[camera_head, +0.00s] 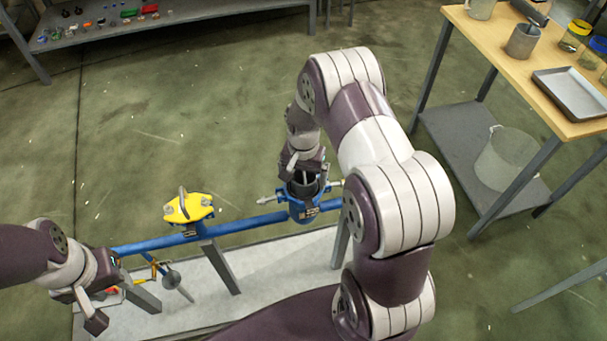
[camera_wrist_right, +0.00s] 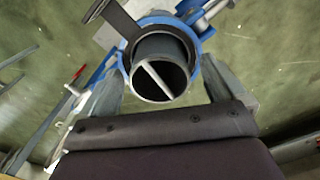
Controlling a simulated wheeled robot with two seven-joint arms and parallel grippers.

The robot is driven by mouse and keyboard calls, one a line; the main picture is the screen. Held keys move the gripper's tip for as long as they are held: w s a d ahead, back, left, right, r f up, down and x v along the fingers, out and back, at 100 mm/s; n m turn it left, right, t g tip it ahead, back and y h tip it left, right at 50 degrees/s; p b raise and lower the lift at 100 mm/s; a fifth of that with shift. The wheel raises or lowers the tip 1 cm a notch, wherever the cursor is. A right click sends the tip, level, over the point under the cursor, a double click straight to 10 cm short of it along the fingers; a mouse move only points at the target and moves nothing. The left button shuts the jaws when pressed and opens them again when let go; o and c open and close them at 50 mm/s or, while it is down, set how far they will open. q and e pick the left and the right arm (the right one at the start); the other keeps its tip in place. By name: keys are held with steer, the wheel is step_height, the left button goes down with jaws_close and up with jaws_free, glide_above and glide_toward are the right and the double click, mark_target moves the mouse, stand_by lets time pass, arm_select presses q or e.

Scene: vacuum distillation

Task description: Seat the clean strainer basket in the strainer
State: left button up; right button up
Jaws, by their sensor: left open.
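The blue strainer body (camera_head: 304,210) sits in the blue pipe line, with its top open. A grey cylindrical basket (camera_wrist_right: 160,72) with a bar across its mouth stands in the blue ring (camera_wrist_right: 205,50) of the strainer in the right wrist view. How deep it sits cannot be told. My left gripper (camera_head: 88,308) is open and empty at lower left.
A yellow cover (camera_head: 188,208) with a handle rests over the pipe (camera_head: 245,225), left of the strainer. The wooden table (camera_head: 500,65) at right carries a metal tray (camera_head: 572,93) and jars. A translucent bucket (camera_head: 508,158) stands on its lower shelf. Open floor lies behind the pipe.

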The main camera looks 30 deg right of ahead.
steer(key=shift+w+r, duration=0.1)
steer(key=shift+r, duration=0.35)
step_height(320, 180, up, 12)
steer(key=f, duration=0.1)
steer(key=s+a+r+n, duration=0.1)
steer(key=s+a+n, duration=0.3)
steer(key=s, duration=0.3)
steer(key=s+a+r+n+t, duration=0.1)
steer(key=s+a+r+n, duration=0.1)
steer(key=s+a+n, duration=0.2)
steer(key=s+n, duration=0.1)
steer(key=s, duration=0.1)
steer(key=shift+s, duration=0.35)
